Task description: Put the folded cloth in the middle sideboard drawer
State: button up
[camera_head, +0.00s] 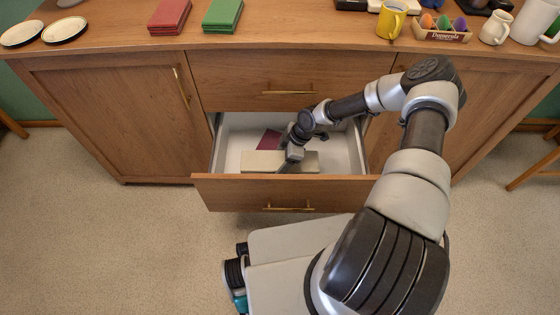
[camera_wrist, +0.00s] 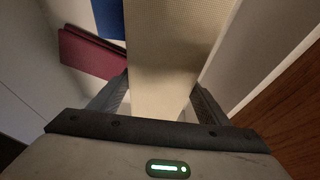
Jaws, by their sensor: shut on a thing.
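My gripper (camera_head: 287,160) reaches down into the open drawer (camera_head: 230,184) in the middle of the sideboard. In the wrist view its fingers (camera_wrist: 158,98) are closed on the two sides of a cream folded cloth (camera_wrist: 172,45). In the head view the cloth (camera_head: 257,163) lies crosswise low inside the drawer, near its front panel. I cannot tell whether it rests on the drawer floor. My wrist hides part of it.
A maroon folded item (camera_head: 269,139) lies in the drawer; the wrist view also shows a blue one (camera_wrist: 108,18). A shut drawer (camera_head: 240,80) is above. Red (camera_head: 170,15) and green (camera_head: 222,14) folded items, plates (camera_head: 64,30) and a yellow mug (camera_head: 391,20) stand on top.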

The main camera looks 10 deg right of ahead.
jog(key=shift+f+b, duration=0.4)
jog(key=shift+b, duration=0.1)
jog(key=shift+f, duration=0.2)
jog(key=o, duration=1.5)
jog(key=shift+c, duration=0.2)
jog(key=shift+r+p, duration=0.35)
jog(key=shift+r, duration=0.15)
jog(key=p+v, duration=0.3)
jog(key=v, duration=0.9)
jog(key=shift+r, duration=0.1)
